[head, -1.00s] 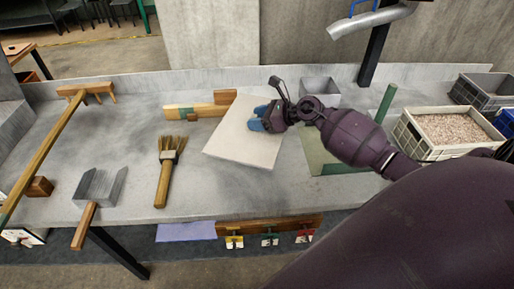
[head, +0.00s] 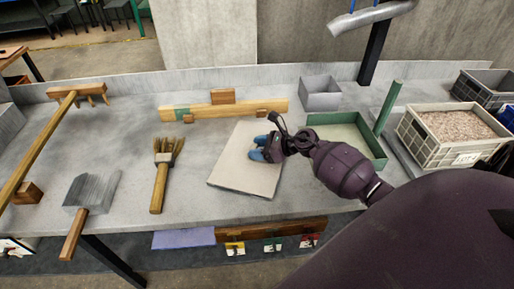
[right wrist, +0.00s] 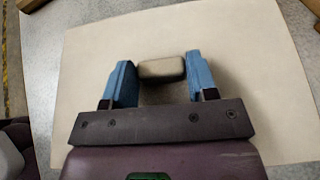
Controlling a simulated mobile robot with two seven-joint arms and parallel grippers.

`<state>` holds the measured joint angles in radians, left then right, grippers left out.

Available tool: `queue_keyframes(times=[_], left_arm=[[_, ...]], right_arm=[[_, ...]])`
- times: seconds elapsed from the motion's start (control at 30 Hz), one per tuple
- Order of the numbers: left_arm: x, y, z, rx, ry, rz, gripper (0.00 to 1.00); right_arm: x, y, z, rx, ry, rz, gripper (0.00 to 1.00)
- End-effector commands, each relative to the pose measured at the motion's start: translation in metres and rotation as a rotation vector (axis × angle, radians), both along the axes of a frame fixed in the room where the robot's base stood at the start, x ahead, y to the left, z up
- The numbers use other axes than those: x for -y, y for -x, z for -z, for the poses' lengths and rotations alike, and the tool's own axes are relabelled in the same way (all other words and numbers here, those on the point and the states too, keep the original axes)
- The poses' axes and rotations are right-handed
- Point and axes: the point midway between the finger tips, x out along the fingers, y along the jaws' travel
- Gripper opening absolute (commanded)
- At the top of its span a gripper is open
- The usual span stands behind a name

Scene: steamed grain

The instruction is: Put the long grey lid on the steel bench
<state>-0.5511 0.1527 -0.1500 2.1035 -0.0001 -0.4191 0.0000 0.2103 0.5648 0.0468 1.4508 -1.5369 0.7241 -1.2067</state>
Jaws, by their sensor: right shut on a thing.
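The long grey lid (head: 228,172) is a flat, pale beige-grey panel with a small block handle (right wrist: 162,69) on top. In the head view it lies flat at the middle of the steel bench (head: 120,208), near its front. I cannot tell whether it touches the bench or is just above it. My right gripper (head: 258,150) is over the lid, its blue fingers shut on the handle. In the right wrist view the fingers (right wrist: 160,80) stand either side of the handle and the lid fills most of the picture. My left gripper is not in view.
A wooden-handled brush (head: 160,178) and a metal scoop (head: 92,192) lie left of the lid. A wooden bar (head: 240,111) is behind it. A green-rimmed tray (head: 382,160), a grey metal box (head: 320,93) and a crate of grain (head: 440,150) stand right.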

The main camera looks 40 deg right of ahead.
Motion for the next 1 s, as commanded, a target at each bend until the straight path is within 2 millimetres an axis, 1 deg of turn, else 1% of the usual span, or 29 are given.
queue_keyframes(times=[0.17, 0.33, 0.37, 0.5, 0.77, 0.87, 1.0], left_arm=[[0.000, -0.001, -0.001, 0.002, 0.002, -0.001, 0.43], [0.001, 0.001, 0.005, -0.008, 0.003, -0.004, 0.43], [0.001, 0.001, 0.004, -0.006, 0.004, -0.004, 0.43], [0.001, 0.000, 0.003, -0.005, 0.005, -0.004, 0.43], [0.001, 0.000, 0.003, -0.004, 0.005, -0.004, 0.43], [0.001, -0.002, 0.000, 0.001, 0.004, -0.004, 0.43], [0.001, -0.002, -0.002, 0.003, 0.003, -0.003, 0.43]], right_arm=[[0.000, -0.001, -0.003, 0.005, -0.001, 0.000, 0.17], [0.000, -0.001, 0.002, 0.002, -0.001, 0.000, 0.17], [0.000, 0.000, 0.002, 0.001, -0.001, 0.000, 0.56], [0.000, 0.000, 0.001, 0.002, -0.001, 0.000, 0.77], [0.000, 0.000, 0.001, 0.002, -0.001, 0.000, 0.78], [0.000, -0.001, -0.003, 0.003, -0.001, 0.001, 0.78], [0.008, 0.011, -0.008, 0.002, 0.001, 0.000, 0.78]])
